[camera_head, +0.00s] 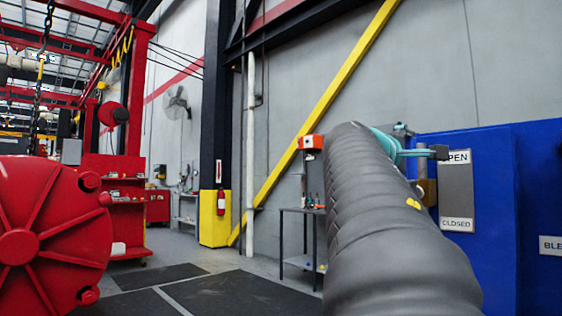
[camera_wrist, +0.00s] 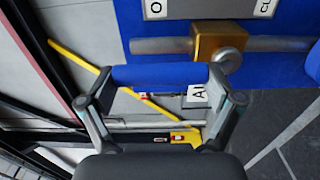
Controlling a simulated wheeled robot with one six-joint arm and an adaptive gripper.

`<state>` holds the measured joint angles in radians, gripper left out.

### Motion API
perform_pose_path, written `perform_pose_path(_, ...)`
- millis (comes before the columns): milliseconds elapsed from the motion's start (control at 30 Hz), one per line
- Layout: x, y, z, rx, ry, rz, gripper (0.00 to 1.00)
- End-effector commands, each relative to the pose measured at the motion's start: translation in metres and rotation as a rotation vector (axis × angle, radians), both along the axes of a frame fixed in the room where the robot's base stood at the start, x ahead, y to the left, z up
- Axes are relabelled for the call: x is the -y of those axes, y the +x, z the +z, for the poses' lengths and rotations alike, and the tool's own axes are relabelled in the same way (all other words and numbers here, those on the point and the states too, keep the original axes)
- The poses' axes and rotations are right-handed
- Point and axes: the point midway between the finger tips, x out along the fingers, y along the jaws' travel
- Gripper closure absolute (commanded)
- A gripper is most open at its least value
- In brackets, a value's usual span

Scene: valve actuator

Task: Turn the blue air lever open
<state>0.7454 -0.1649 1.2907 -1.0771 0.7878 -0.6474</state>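The blue air lever (camera_wrist: 160,75) shows in the wrist view as a blue bar lying crosswise between the two fingertips of my gripper (camera_wrist: 160,84). The fingers are spread wide, one at each end of the bar. I cannot tell whether they touch it. A brass valve body (camera_wrist: 217,42) on a grey pipe (camera_wrist: 165,46) sits just beyond. In the head view my gripper (camera_head: 438,152) is partly seen at the open/closed sign, and my arm hides the lever there.
A partly hidden label (camera_wrist: 196,95) starting "AI" shows in the wrist view. A large red ribbed part (camera_head: 50,225) stands at the left. Dark floor mats (camera_head: 225,295) lie clear between.

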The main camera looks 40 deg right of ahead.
Motion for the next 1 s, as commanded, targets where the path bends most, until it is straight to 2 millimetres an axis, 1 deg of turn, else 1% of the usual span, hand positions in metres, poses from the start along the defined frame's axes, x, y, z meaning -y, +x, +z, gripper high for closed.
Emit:
perform_pose_path(367, -0.001, 0.001, 0.000, 0.000, 0.000, 0.002, 0.00)
perform_pose_path(467, -0.006, 0.000, 0.000, 0.001, 0.000, 0.002, 0.00)
perform_pose_path(567, -0.017, -0.001, 0.000, 0.000, -0.001, 0.005, 0.00)
perform_pose_path(800, -0.060, -0.008, 0.000, 0.001, -0.001, 0.007, 0.00)
perform_pose_path(1000, -0.091, -0.013, 0.000, 0.001, -0.001, 0.005, 0.00)
